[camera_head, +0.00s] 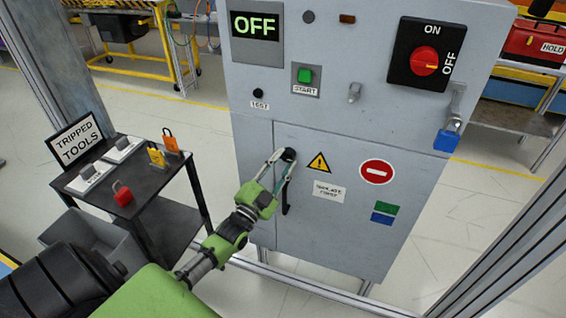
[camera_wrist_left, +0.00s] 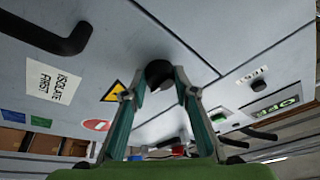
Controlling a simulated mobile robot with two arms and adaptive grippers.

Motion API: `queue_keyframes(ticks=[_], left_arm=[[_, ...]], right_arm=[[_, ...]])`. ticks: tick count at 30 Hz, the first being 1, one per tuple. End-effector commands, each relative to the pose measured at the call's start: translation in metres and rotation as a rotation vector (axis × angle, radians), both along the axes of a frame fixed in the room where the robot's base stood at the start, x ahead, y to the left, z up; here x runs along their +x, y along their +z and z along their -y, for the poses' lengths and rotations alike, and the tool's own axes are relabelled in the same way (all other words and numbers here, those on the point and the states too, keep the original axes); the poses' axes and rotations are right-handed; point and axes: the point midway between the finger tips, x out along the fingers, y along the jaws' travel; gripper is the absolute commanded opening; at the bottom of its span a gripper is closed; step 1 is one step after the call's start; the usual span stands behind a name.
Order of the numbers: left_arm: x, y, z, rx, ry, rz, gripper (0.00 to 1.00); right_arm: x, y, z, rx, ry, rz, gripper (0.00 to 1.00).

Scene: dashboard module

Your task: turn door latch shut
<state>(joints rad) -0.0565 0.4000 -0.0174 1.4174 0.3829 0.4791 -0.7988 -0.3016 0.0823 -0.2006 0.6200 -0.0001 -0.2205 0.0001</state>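The door latch is a round black knob (camera_head: 288,155) at the top left of the grey cabinet door (camera_head: 335,215). The door looks flush with the cabinet front. My left gripper (camera_head: 283,160) reaches up to the knob, with one finger on each side of it. In the left wrist view the knob (camera_wrist_left: 160,72) sits between the fingertips (camera_wrist_left: 160,80). I cannot tell whether both fingers press on it. A black door handle (camera_head: 286,199) hangs below the knob. My right gripper is not in view.
The red rotary switch (camera_head: 424,61) points to OFF, and the display (camera_head: 256,26) reads OFF. A blue padlock (camera_head: 446,140) hangs at the cabinet's right edge. A black table (camera_head: 143,200) with a red padlock (camera_head: 122,194) and other tools stands left of the cabinet.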

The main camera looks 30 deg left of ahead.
Motion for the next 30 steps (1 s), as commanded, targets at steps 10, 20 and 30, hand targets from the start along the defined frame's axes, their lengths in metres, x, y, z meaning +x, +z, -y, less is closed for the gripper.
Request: queue_keyframes(ticks=[10,20,30], left_arm=[[0.0,-0.0004,0.0002,-0.014,0.0,0.003,0.06],[0.0004,-0.0023,0.002,-0.168,0.002,0.039,0.06],[0.0012,-0.0026,0.005,-0.472,0.002,0.113,0.06]], right_arm=[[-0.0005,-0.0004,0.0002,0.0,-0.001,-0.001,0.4],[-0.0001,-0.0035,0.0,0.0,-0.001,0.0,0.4],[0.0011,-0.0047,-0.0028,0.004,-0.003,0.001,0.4]])
